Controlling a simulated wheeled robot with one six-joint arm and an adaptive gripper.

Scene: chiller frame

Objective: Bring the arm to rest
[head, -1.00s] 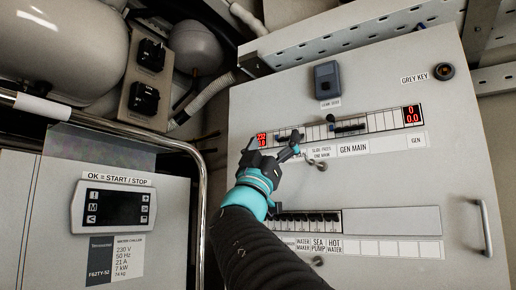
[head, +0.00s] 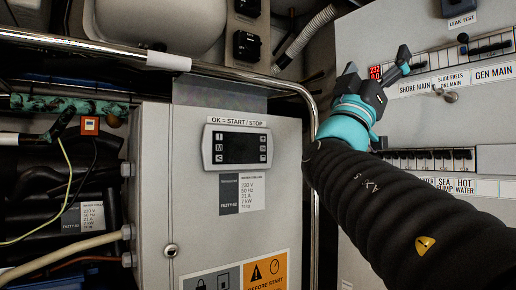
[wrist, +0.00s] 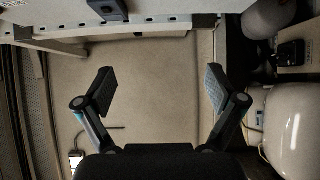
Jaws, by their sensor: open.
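My gripper (head: 377,76) is in front of the switch panel (head: 366,35) in the head view, near the row marked SHORE MAIN. Its fingers are spread and hold nothing. In the wrist view my gripper (wrist: 160,90) shows both fingers wide apart, with a plain beige surface beyond them. My arm in its black sleeve reaches in from the lower right and hides part of the panel's lower breaker row (head: 430,160).
The chiller box (head: 190,190) with its small dark display (head: 238,147) stands left of my arm. A chrome rail (head: 225,72) bends around it. Pipes and cables (head: 65,165) lie at the far left. A white tank (wrist: 292,125) is at the wrist view's right.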

